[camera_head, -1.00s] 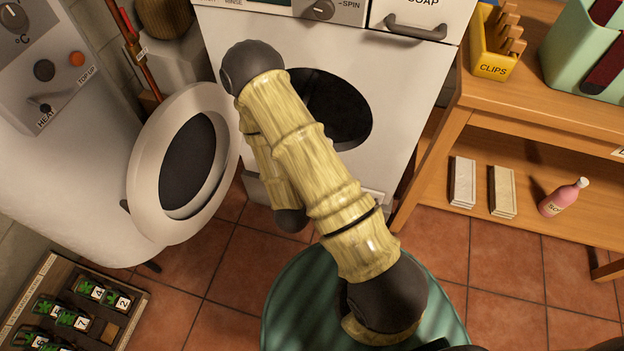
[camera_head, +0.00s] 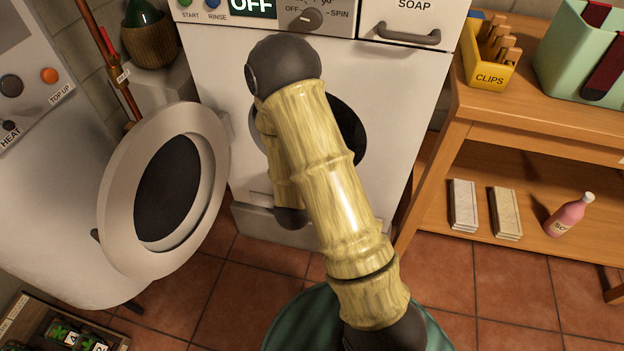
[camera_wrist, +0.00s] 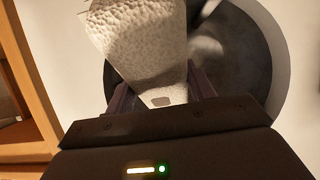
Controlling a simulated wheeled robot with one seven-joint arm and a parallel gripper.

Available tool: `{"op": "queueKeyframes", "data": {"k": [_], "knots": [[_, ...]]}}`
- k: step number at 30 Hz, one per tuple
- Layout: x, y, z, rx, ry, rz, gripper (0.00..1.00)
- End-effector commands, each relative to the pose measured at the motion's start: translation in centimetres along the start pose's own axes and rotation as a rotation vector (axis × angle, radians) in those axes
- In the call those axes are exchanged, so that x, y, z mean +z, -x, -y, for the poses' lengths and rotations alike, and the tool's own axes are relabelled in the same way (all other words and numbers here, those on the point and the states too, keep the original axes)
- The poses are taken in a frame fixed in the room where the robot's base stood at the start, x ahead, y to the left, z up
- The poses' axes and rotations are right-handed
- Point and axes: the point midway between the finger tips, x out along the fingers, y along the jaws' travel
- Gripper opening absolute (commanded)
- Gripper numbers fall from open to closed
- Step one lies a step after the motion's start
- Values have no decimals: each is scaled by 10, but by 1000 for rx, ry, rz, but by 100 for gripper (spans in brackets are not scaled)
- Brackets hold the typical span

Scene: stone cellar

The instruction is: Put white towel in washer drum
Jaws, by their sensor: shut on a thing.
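The white towel (camera_wrist: 145,38) is a textured white cloth in the wrist view. My gripper (camera_wrist: 160,92) is shut on its lower end there. The towel extends up in the picture, in front of part of the round dark drum opening (camera_wrist: 245,62). I cannot tell whether any of it is inside. In the head view the washer (camera_head: 395,80) has its round door (camera_head: 118,190) swung open to the left. My arm covers much of the drum opening (camera_head: 350,128). The gripper and towel are hidden in that view.
A wooden shelf unit (camera_head: 560,125) stands to the right, with a yellow clips box (camera_head: 490,75) on top and a pink bottle (camera_head: 566,216) below. A crate (camera_head: 120,338) is at bottom left. Tiled floor (camera_head: 235,300) shows between.

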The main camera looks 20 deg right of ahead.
Motion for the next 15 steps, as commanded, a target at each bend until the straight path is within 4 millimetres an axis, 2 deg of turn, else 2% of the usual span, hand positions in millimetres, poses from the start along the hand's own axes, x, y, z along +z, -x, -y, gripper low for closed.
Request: {"op": "queueKeyframes", "data": {"k": [15], "knots": [[-19,-47,0,1,-1,-1,27]]}}
